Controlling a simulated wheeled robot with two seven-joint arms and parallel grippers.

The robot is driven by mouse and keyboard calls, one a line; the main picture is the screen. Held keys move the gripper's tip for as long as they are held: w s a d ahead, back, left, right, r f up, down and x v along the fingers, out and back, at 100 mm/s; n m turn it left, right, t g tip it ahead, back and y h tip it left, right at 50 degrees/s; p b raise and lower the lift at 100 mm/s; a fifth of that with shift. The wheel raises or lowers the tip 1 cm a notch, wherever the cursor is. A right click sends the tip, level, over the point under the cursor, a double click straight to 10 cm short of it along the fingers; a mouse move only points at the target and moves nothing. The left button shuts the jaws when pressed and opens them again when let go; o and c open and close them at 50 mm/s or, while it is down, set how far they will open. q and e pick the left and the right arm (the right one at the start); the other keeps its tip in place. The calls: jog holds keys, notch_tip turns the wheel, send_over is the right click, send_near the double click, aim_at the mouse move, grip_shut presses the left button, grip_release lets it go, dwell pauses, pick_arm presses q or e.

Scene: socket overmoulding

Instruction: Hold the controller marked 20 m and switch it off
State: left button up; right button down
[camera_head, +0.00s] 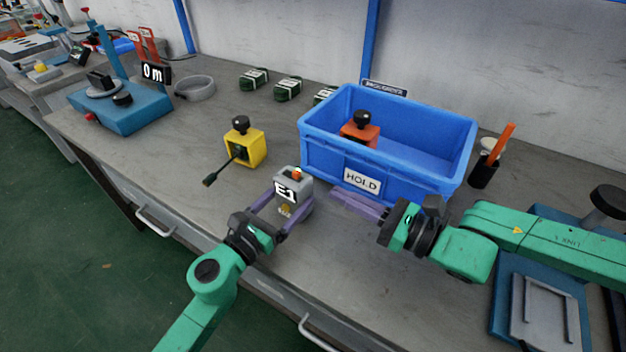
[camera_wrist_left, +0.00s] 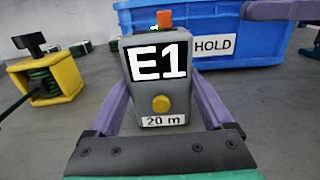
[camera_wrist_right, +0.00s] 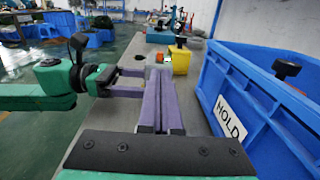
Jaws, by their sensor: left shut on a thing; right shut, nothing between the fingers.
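The grey controller (camera_head: 291,190) is held upright between the fingers of my left gripper (camera_head: 288,207), which is shut on its sides. In the left wrist view the controller (camera_wrist_left: 130,95) shows "E1" on a black display, a yellow round button (camera_wrist_left: 161,104) and a "20 m" label (camera_wrist_left: 163,121). An orange part (camera_wrist_left: 164,19) sticks up from its top. My right gripper (camera_head: 334,193) is shut and empty, to the right of the controller and apart from it, before the blue bin. Its closed fingers (camera_wrist_right: 160,85) show in the right wrist view.
The blue bin (camera_head: 328,160) marked HOLD stands behind my right gripper, with an orange block (camera_head: 360,133) inside. A yellow block (camera_head: 244,148) with a black knob stands behind left. A black cup (camera_head: 484,172) stands right of the bin.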

aim_at(299, 175)
jog(key=x, duration=0.7)
jog(key=shift+a, duration=0.1)
jog(key=shift+x, duration=1.4)
pick_arm(q)
jog(key=shift+s+d, duration=0.1)
pick_arm(e)
jog(key=v, duration=1.4)
pick_arm(q)
jog(key=o, duration=1.2)
